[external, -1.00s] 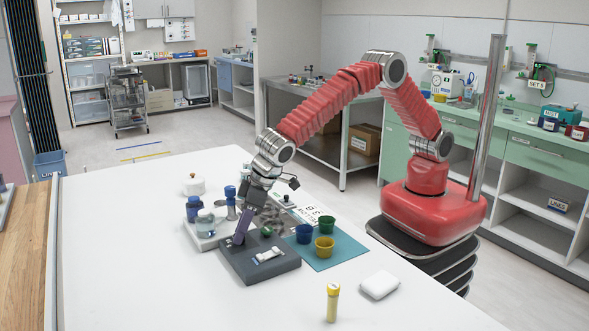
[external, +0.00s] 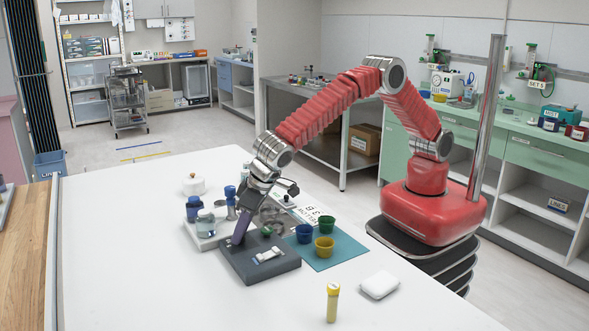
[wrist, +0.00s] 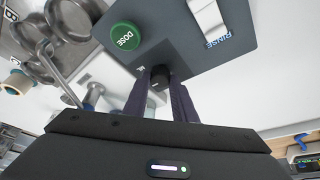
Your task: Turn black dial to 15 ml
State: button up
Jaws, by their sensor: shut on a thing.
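The dark grey control box (external: 280,266) sits on the white table, with a green button marked DOSE (wrist: 125,36) and a white switch marked RINSE (wrist: 208,20). The black dial (wrist: 160,73) is on the same box, near its edge in the wrist view. My gripper (external: 238,238) reaches down to the box's left part in the external view. In the wrist view its two dark fingers (wrist: 160,88) are on either side of the dial, shut on it. The fingers hide the dial in the external view. The dial's setting and scale cannot be read.
A white tray (external: 205,243) with blue-capped bottles stands left of the box. Blue, green and yellow cups (external: 324,246) stand on a teal mat (external: 345,252) to the right. A yellow-capped tube (external: 332,304) and a white case (external: 380,285) are in front, with clear table around them.

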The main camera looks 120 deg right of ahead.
jog(key=o, duration=1)
jog(key=shift+o, duration=0.2)
jog(key=shift+r, duration=0.1)
jog(key=v, duration=1.3)
jog(key=shift+r, duration=0.25)
jog(key=shift+a, duration=0.15)
